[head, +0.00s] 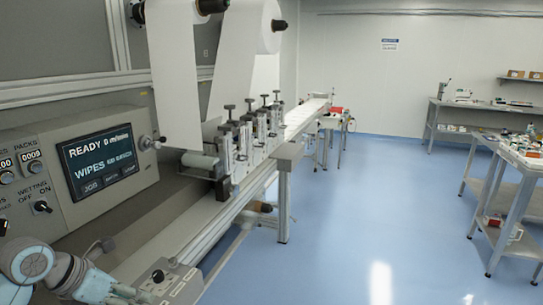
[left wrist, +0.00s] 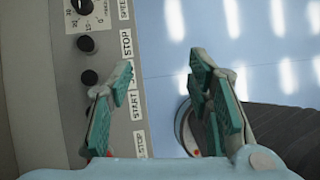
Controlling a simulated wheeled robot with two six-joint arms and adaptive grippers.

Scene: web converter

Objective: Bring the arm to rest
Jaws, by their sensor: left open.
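My left arm (head: 70,278) comes in at the lower left corner of the head view, low in front of the machine. In the left wrist view my left gripper (left wrist: 162,75) is open, its green-padded fingers apart with nothing between them. Beyond its fingers is a grey control box (left wrist: 107,40) with a dial, black buttons and START, STOP and SPEED labels. The gripper appears apart from the box, though the exact gap is hard to tell. A control box with a knob (head: 160,277) also shows beside the arm in the head view. My right gripper is out of view.
The machine's screen (head: 100,160) reads READY, 0 m/min, and WIPES. White web (head: 177,75) hangs from rolls above the roller stations (head: 245,140). A conveyor (head: 305,112) runs away behind them. Benches with items (head: 515,152) stand at right. The blue floor (head: 350,210) between is clear.

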